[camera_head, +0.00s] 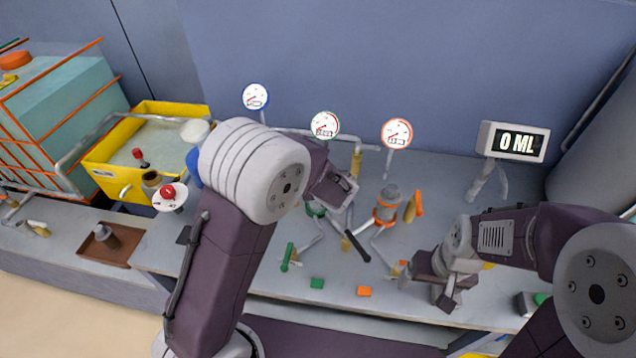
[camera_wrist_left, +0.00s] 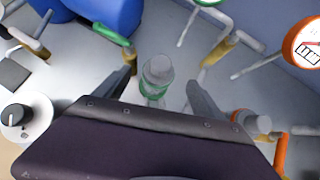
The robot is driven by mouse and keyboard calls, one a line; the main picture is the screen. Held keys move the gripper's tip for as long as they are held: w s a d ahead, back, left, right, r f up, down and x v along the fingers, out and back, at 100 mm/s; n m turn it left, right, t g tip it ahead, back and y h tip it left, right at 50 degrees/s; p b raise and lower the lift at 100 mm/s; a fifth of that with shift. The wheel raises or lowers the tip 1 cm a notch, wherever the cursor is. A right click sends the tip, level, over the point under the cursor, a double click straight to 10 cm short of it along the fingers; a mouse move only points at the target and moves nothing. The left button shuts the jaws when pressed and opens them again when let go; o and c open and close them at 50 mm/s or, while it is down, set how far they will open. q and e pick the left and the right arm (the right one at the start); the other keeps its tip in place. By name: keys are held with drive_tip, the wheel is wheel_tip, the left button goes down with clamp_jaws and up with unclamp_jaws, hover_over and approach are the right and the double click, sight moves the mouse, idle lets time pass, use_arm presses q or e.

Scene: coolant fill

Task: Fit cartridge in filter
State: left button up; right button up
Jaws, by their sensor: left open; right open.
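In the left wrist view, a green-banded filter housing (camera_wrist_left: 152,90) stands upright with a grey cylindrical piece (camera_wrist_left: 158,68) at its top. I cannot tell whether that piece is the cartridge or part of the housing. My left gripper (camera_wrist_left: 160,75) is open, with one finger on either side of it; contact cannot be told. In the head view my left gripper (camera_head: 338,188) hides most of this housing (camera_head: 315,209). An orange-banded filter housing (camera_head: 386,207) with a grey top stands to its right. My right gripper (camera_head: 440,285) is open near the bench front.
Three gauges stand behind; a display (camera_head: 515,142) reads 0 ML. Pipes, a green-handled valve (camera_head: 288,257) and a black handle (camera_head: 356,246) crowd the middle. A yellow basin (camera_head: 150,108) is at back left.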

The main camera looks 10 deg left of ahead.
use_arm(q)
drive_tip(key=v, duration=0.3)
drive_tip(key=shift+s+r, duration=0.25)
drive_tip(key=shift+r, duration=0.05)
idle(0.3)
drive_tip(key=a+r+n+y, duration=0.1)
drive_tip(key=a+r+n, duration=0.1)
drive_tip(key=a, duration=0.5)
drive_tip(key=s+a+f+n+g, duration=0.2)
drive_tip(key=s+a+n+g, duration=0.2)
drive_tip(key=s+a+n, duration=0.45)
drive_tip(key=s+d+f+n+g+h, duration=0.1)
drive_tip(key=s+d+f+n+h, duration=0.1)
drive_tip(key=s+n, duration=0.4)
drive_tip(key=s+d+f+n+g+h, duration=0.2)
drive_tip(key=s+d+n, duration=0.2)
drive_tip(key=n, duration=1.2)
drive_tip(key=shift+s+d+f, duration=0.15)
drive_tip(key=shift+s+d, duration=0.15)
drive_tip(key=shift+s, duration=0.7)
